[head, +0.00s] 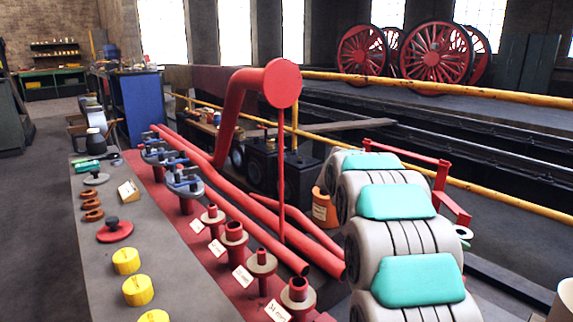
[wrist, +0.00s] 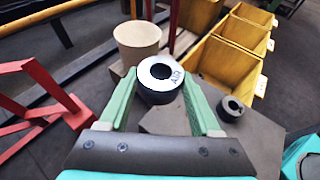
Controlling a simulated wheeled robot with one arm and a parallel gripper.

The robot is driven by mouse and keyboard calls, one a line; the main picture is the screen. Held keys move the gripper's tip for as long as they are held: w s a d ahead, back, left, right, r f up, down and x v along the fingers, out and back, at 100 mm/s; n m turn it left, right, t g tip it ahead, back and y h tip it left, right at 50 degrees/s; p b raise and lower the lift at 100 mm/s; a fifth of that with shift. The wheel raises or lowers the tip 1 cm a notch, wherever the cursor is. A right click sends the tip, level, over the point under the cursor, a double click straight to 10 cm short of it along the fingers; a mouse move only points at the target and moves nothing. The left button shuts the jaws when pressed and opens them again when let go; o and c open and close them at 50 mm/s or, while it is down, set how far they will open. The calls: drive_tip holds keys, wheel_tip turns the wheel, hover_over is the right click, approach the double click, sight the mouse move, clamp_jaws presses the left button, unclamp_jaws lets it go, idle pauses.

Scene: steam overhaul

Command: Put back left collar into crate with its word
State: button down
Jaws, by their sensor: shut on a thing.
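My gripper (wrist: 160,90) shows in the wrist view with its two green fingers on either side of a dark collar (wrist: 157,96). The collar has a pale ring-shaped top face with a dark hole and small letters that I cannot read. A second, smaller-looking dark collar (wrist: 232,108) sits apart on a grey surface to the right. Yellow crates (wrist: 222,62) stand in a row at the upper right, beyond the fingers. The crates' words are not readable.
A beige round container (wrist: 138,36) stands just beyond the held collar. A red frame (wrist: 40,115) stands at the left of the wrist view. In the head view, a long bench (head: 75,235) with yellow cylinders, red fittings and pipes fills the left front; a yellow rail (head: 440,88) crosses behind.

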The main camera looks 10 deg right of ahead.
drive_tip(key=w+a+r+n+t+p, duration=0.1)
drive_tip(key=w+a+r+n+t, duration=0.2)
drive_tip(key=w+a+n+t, duration=0.4)
drive_tip(key=w+a+r+n+t+p, duration=0.25)
drive_tip(key=w+r+t, duration=0.2)
drive_tip(key=w, duration=0.55)
drive_tip(key=w+a+f+n+t+y, duration=0.1)
drive_tip(key=a+f+n+t+y, duration=0.1)
drive_tip(key=a, duration=0.6)
drive_tip(key=a+f+n+t+y, duration=0.3)
drive_tip(key=a+n, duration=0.2)
drive_tip(key=a, duration=0.4)
drive_tip(key=w+a+f+n+t+y+p, duration=0.1)
drive_tip(key=a+f+n+t+y, duration=0.1)
drive_tip(key=a, duration=0.7)
drive_tip(key=shift+w+f+n+t+y, duration=0.15)
drive_tip(key=shift+w+n+t+y, duration=0.25)
drive_tip(key=shift+n, duration=0.45)
drive_tip(key=shift+s, duration=0.1)
